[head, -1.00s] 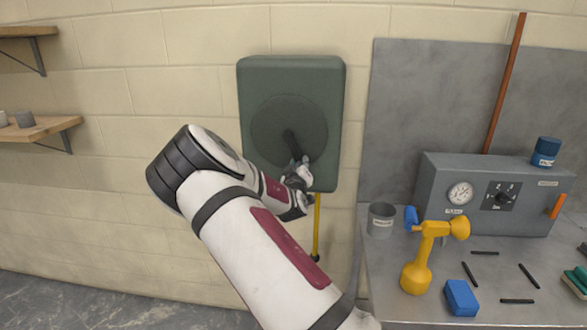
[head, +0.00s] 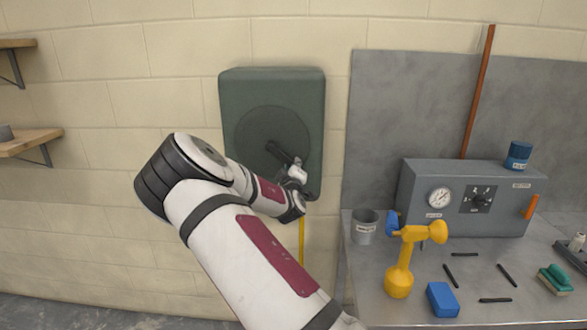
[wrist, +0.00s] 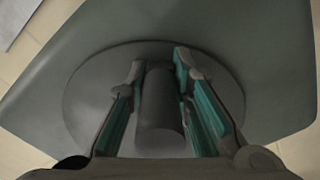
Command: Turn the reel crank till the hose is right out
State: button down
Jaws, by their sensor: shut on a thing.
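A dark green reel box (head: 300,95) hangs on the block wall, with a round disc (head: 250,125) on its front. The dark crank arm (head: 280,151) slants down and to the right from the disc. My gripper (head: 298,178) is at the crank's outer end, in front of the box's lower right. In the wrist view the grey crank handle (wrist: 159,112) stands between my gripper's teal-padded fingers, which are shut on it. A yellow hose (head: 301,238) hangs below the box; its lower part is hidden behind my arm.
A metal bench (head: 380,260) on the right holds a grey cup (head: 365,226), a yellow sprayer (head: 400,272), a blue block (head: 442,299) and a gauge box (head: 425,200). Wooden shelves (head: 30,140) are at the left. The wall between shelves and reel is clear.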

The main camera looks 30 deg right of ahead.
jog(key=shift+r, duration=0.1)
jog(key=c, duration=1.4)
grip_release()
jog(key=v, duration=1.2)
